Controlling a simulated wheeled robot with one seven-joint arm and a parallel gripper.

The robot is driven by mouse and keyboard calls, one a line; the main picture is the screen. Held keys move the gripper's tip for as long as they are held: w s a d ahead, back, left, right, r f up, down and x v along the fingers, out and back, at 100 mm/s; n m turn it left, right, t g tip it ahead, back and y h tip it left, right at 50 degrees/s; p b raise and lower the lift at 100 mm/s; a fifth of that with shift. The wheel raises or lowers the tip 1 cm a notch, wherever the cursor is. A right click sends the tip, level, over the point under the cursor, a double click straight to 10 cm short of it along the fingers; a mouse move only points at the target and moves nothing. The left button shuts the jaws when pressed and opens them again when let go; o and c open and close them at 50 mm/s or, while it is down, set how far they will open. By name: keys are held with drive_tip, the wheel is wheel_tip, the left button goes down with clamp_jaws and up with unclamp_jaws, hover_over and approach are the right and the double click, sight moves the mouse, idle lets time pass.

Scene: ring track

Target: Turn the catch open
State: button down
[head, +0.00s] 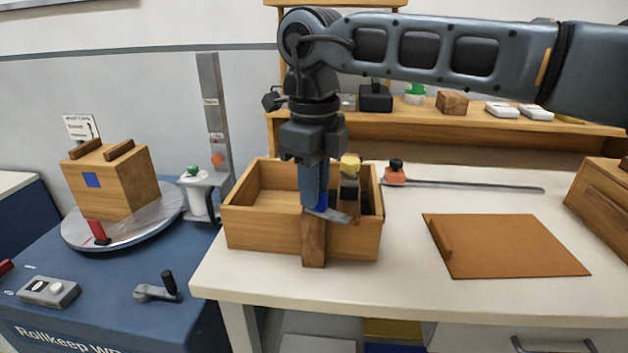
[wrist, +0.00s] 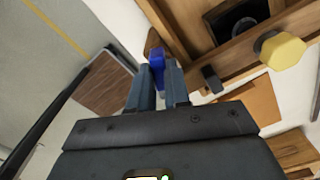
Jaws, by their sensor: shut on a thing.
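The catch has a blue grip (head: 322,203) and a flat grey metal piece (head: 338,215) that reaches to the right. It sits by the top of the upright wooden post (head: 314,245) at the front of the open wooden box (head: 247,229). My gripper (head: 315,203) points down from above and is shut on the blue grip. In the wrist view, the blue grip (wrist: 156,61) shows between the two fingers of my gripper (wrist: 161,78). The fingers hide part of the catch in the head view.
Inside the box's right part stands a dark item with a yellow knob (head: 350,162). A brown board (head: 505,246) lies on the white table (head: 420,304) at right. A long metal rod (head: 465,186) lies behind. A blue cart (head: 100,270) with a turntable (head: 125,232) stands at left.

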drive_tip(key=m+p, duration=0.1)
drive_tip(key=m, duration=0.5)
drive_tip(key=shift+r, duration=0.1)
drive_tip(key=m, duration=0.6)
drive_tip(key=shift+m, duration=0.4)
drive_tip(key=c, duration=1.1)
unclamp_jaws()
wheel_tip(320, 180, up, 8)
drive_tip(key=shift+f, duration=0.15)
